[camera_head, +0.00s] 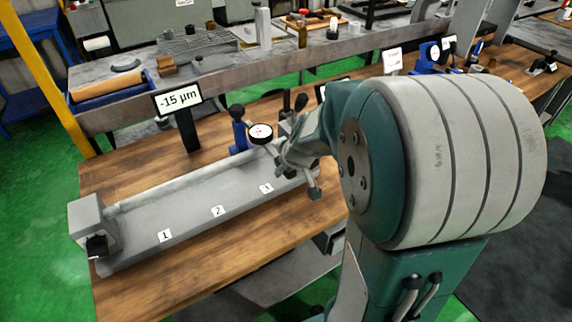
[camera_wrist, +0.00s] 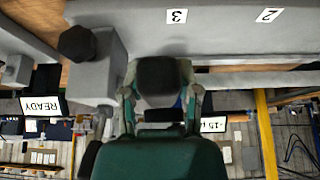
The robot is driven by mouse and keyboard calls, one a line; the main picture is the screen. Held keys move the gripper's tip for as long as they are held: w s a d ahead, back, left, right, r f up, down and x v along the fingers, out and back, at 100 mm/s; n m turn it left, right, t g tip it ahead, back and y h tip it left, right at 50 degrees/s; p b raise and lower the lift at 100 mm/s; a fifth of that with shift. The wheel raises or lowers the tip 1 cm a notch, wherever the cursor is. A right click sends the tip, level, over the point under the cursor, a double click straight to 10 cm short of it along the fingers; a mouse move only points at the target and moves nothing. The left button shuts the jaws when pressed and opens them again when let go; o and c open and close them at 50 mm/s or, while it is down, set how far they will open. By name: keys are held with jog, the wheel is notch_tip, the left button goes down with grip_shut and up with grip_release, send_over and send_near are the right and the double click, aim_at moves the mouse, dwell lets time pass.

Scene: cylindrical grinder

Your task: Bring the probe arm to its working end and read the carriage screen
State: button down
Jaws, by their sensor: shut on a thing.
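My gripper (camera_head: 297,178) is at the right end of a long grey machine bed (camera_head: 190,215), near label 3. In the wrist view, my gripper (camera_wrist: 160,82) has its fingers on either side of a dark block (camera_wrist: 160,72) and is shut on it. I cannot tell for sure whether this block belongs to the probe arm. A round dial gauge (camera_head: 261,133) on a blue stand (camera_head: 238,131) is just left of my gripper. A screen (camera_head: 178,96) behind the bed reads -15 µm. Another screen (camera_wrist: 40,106) in the wrist view reads READY. Which is the carriage screen is unclear.
A grey end block with a black knob (camera_wrist: 77,43) is beside my gripper in the wrist view. A grey end block (camera_head: 88,218) closes the bed's left end. Bare wooden bench (camera_head: 130,165) lies behind it. A yellow post (camera_head: 50,75) stands at left.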

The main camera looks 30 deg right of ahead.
jog(key=shift+s+a+f, duration=0.1)
jog(key=shift+s+f, duration=0.05)
jog(key=shift+f, duration=0.25)
jog(key=shift+c, duration=1.6)
grip_release()
jog(key=shift+r, duration=0.15)
jog(key=shift+r, duration=0.2)
jog(key=v, duration=1.1)
jog(key=shift+s, duration=0.15)
jog(key=shift+r, duration=0.1)
